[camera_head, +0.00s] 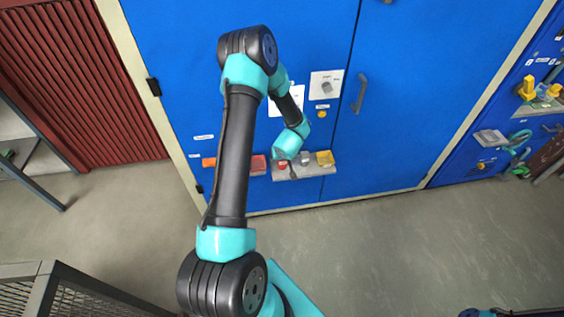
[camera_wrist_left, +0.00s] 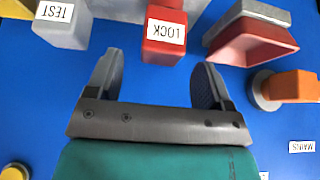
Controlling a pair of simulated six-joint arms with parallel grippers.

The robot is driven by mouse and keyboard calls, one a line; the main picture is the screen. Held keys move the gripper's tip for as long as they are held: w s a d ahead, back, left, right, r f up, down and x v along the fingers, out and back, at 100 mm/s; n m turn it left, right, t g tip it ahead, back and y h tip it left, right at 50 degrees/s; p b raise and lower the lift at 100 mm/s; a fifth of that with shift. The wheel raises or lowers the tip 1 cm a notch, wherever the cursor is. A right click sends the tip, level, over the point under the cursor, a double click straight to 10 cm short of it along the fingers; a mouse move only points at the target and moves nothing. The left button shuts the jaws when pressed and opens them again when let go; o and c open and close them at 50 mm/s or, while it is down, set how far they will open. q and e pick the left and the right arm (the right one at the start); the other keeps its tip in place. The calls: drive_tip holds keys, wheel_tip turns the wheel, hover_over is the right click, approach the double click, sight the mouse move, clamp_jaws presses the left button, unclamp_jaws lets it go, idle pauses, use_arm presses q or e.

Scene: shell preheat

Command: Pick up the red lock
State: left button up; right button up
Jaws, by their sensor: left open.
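The red lock (camera_wrist_left: 165,40) is a small red block with a white "LOCK" label, which appears upside down at the top middle of the left wrist view. In the head view the red lock (camera_head: 282,165) is small and partly hidden by my left wrist. My left gripper (camera_wrist_left: 157,70) is open and empty. Its two fingers point toward the lock, with the lock in line with the gap and just beyond the fingertips. In the head view the fingers are too small and covered to make out. My right gripper is not in view.
A grey "TEST" block (camera_wrist_left: 65,25) stands left of the lock, and a red tray-like holder (camera_wrist_left: 252,42) stands right of it. An orange knob (camera_wrist_left: 292,86) is farther right. A grey shelf (camera_head: 312,170) is on the blue cabinet (camera_head: 400,130), with a yellow block (camera_head: 325,158) on it.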

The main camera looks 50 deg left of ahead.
use_arm(q)
drive_tip(key=shift+x, duration=2.6)
drive_tip(key=shift+s, duration=0.1)
drive_tip(key=shift+c, duration=0.2)
drive_tip(key=c, duration=1)
drive_tip(key=shift+r, duration=0.1)
drive_tip(key=shift+r, duration=1.75)
drive_tip(key=s+d+r, duration=0.1)
drive_tip(key=s+d, duration=0.9)
drive_tip(key=d, duration=0.2)
drive_tip(key=shift+s+r, duration=0.2)
drive_tip(key=shift+s, duration=0.05)
